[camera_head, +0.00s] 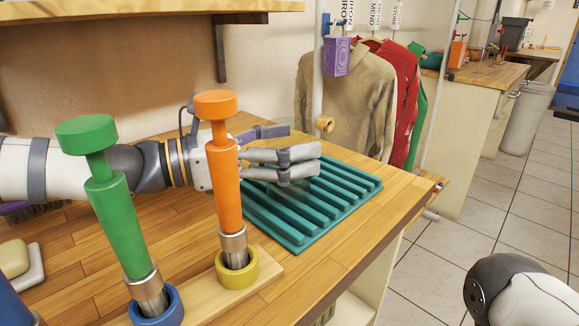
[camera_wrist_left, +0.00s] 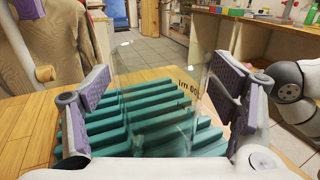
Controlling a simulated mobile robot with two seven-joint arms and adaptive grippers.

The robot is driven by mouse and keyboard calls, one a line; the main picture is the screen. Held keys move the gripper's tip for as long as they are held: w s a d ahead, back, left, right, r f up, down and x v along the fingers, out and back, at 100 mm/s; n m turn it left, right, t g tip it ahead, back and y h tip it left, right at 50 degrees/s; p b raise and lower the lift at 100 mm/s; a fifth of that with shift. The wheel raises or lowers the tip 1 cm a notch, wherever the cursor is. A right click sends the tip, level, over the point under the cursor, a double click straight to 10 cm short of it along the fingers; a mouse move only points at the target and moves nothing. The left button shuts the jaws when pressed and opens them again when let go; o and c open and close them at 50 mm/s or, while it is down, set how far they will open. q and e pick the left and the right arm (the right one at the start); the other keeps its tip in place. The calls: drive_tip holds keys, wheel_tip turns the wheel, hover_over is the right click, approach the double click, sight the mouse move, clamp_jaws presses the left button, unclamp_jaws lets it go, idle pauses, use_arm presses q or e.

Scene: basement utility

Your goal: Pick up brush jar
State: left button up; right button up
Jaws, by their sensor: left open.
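A clear glass jar (camera_wrist_left: 165,98) with dark volume lettering on its right side shows in the left wrist view, very faint against the teal ribbed rack (camera_wrist_left: 130,148). It stands between the spread fingers of my left gripper (camera_wrist_left: 160,88), with the purple pads on either side. I cannot tell whether any pad touches it. In the head view my left gripper (camera_head: 300,150) is open over the teal rack (camera_head: 345,182), low above the worktop; the jar is hardly discernible there. My right gripper is out of view; only part of my right arm shows.
A green-handled tool (camera_head: 117,215) and an orange-handled tool (camera_head: 225,175) stand upright in a wooden holder (camera_head: 270,271) in front of my left arm. Clothes (camera_head: 345,95) hang behind the rack. The worktop edge and open floor lie to the right.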

use_arm(q)
drive_tip(key=c, duration=1.4)
drive_tip(key=shift+c, duration=0.6)
drive_tip(key=shift+r, duration=0.15)
